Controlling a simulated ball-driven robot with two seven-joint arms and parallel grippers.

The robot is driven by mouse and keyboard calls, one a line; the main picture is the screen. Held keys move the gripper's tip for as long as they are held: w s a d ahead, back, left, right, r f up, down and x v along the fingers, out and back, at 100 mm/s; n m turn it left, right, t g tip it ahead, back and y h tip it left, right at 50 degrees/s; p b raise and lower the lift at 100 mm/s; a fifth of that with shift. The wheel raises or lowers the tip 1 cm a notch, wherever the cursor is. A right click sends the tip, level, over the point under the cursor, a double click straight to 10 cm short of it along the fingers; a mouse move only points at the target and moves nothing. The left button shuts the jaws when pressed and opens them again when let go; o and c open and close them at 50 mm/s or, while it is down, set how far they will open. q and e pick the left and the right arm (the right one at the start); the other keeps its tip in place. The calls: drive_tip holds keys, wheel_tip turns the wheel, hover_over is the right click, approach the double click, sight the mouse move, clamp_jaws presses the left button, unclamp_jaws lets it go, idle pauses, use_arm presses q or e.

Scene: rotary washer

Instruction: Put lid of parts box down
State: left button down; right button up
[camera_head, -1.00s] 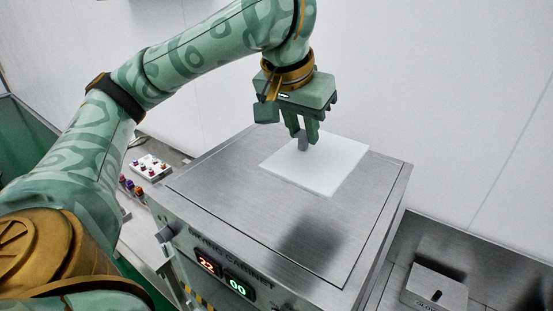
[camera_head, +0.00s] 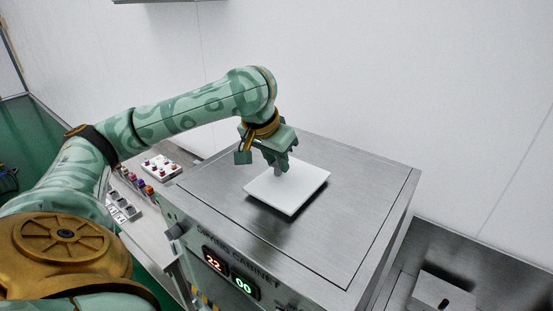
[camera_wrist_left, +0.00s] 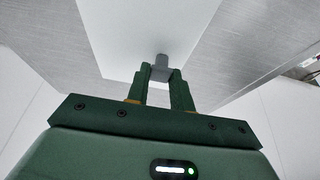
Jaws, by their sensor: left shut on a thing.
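The lid of the parts box (camera_head: 300,193) is a flat white square plate with a small grey knob. It is over the metal top of the drying cabinet (camera_head: 340,245), with a dark shadow along its front edge, so it looks slightly above the surface. My left gripper (camera_head: 279,169) is shut on the knob, near the lid's back left edge. In the left wrist view the fingers pinch the grey knob (camera_wrist_left: 161,68), with the white lid (camera_wrist_left: 140,35) beyond them. My right gripper is not in view.
Left of the cabinet, a white tray with coloured pieces (camera_head: 161,168) and several small parts (camera_head: 125,207) lie on a bench. A grey metal box (camera_head: 440,292) stands lower at the right. The cabinet top around the lid is clear.

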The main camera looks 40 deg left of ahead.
use_arm(q)
drive_tip(key=shift+a+f, duration=0.1)
drive_tip(key=c, duration=1.2)
unclamp_jaws()
drive_tip(key=shift+c, duration=0.2)
drive_tip(key=shift+s+r, duration=0.1)
drive_tip(key=shift+r, duration=0.3)
drive_tip(key=v, duration=1.1)
drive_tip(key=shift+r, duration=0.15)
drive_tip(key=shift+s, duration=0.15)
